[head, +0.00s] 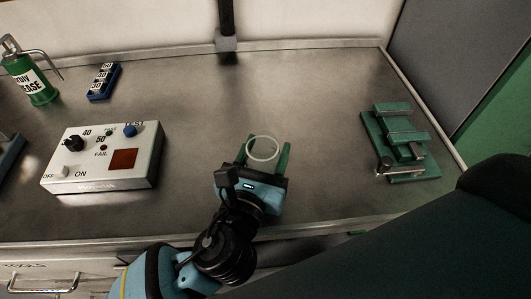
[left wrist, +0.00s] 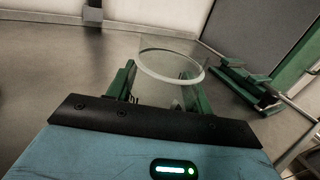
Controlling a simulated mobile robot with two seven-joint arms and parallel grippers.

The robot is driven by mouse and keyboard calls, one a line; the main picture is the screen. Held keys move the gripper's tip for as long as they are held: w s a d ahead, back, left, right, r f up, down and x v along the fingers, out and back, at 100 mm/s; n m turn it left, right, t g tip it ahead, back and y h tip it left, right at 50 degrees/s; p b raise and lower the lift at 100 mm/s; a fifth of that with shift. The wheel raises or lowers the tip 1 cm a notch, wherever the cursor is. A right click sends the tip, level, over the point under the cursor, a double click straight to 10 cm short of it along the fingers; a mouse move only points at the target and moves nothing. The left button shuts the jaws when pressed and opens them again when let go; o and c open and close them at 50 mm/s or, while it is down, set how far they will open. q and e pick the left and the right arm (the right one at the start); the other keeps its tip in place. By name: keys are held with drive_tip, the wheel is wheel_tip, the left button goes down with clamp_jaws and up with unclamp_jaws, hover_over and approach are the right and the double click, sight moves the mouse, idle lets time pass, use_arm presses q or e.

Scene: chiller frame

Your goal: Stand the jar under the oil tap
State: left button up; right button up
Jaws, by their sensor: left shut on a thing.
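A clear jar with a pale round rim (head: 262,149) is between the fingers of my left gripper (head: 265,158) in the head view. My left gripper is shut on the jar, with a green finger on each side. The jar (left wrist: 168,75) looks upright in the left wrist view. I cannot tell whether its base touches the bench. No oil tap can be made out for certain. My right gripper is not in view.
A grey control box (head: 102,160) stands left on the metal bench (head: 310,120). A green oil can (head: 38,88) and a blue block (head: 104,82) are behind it. A green metal fixture (head: 402,142) stands at the right. The bench behind the jar is clear.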

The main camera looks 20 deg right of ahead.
use_arm(q)
wheel_tip(320, 180, up, 3)
drive_tip(key=shift+f+p, duration=0.15)
drive_tip(key=shift+p, duration=0.2)
drive_tip(key=s+a, duration=0.3)
drive_tip(key=a, duration=0.4)
drive_tip(key=s+a+r, duration=0.1)
drive_tip(key=s+a, duration=0.3)
drive_tip(key=a, duration=0.3)
drive_tip(key=shift+a+r, duration=0.15)
drive_tip(key=shift+a, duration=0.1)
drive_tip(key=shift+w, duration=0.1)
